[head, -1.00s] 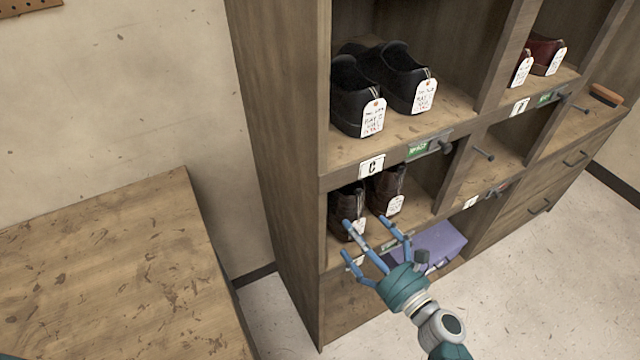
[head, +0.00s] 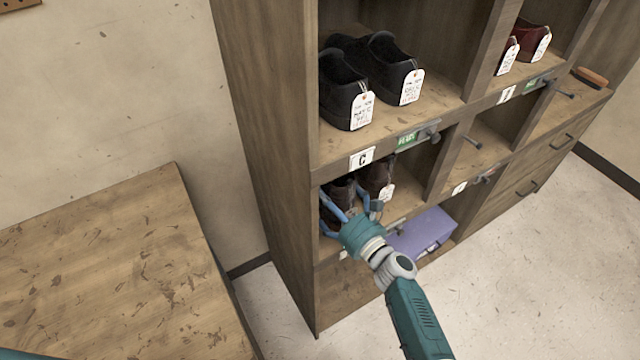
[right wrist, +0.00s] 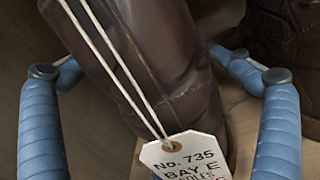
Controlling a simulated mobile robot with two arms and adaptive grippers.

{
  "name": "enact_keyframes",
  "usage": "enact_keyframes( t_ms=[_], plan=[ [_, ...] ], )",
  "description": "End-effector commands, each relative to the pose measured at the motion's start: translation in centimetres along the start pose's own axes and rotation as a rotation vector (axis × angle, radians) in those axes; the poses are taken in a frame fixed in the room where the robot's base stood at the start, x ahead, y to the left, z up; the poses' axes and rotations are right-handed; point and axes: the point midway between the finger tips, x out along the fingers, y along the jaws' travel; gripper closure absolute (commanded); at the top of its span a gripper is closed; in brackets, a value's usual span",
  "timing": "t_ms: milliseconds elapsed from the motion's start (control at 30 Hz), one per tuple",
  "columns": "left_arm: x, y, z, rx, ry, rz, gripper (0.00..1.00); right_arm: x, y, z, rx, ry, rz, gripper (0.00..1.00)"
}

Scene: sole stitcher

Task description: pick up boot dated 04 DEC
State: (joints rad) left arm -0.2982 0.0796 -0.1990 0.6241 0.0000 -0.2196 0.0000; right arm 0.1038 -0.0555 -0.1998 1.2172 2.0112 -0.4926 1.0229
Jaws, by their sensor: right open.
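Two dark brown boots stand side by side in the lower left cubby, each with a white tag. My right gripper (head: 348,206) is in that cubby's opening, open, with its blue fingers around the left boot (head: 340,188). In the right wrist view this boot (right wrist: 165,60) stands between the spread fingers. Its tag (right wrist: 188,158) reads "No. 735" and "BAY E"; the lower part is cut off, so no date shows. The right boot (head: 378,175) has a tag too small to read; part of it shows in the right wrist view (right wrist: 285,40). My left gripper is out of view.
Black shoes (head: 372,70) with tags stand in cubby C above, and red shoes (head: 524,45) at upper right. Metal pegs (head: 470,142) stick out from the shelf front. A purple box (head: 424,232) sits low, right of my gripper. A wooden table (head: 110,270) is at left.

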Motion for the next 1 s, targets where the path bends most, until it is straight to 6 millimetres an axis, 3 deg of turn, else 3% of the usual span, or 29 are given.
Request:
enact_keyframes(
  t_ms=[267, 600, 867, 1000],
  plan=[
    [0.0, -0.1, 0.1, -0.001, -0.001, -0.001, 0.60, 0.3, 0.0, -0.1, 0.001, 0.001, 0.000, 0.02],
    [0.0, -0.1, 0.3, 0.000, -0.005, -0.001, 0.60, 0.3, -0.1, 0.1, -0.001, -0.001, 0.000, 0.69],
    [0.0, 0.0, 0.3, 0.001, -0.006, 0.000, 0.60, 0.4, 0.0, 0.5, -0.002, -0.007, 0.001, 0.69],
    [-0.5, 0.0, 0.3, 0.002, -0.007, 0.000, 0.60, 0.4, 0.0, 1.7, -0.003, -0.008, 0.003, 0.69]
  ],
)
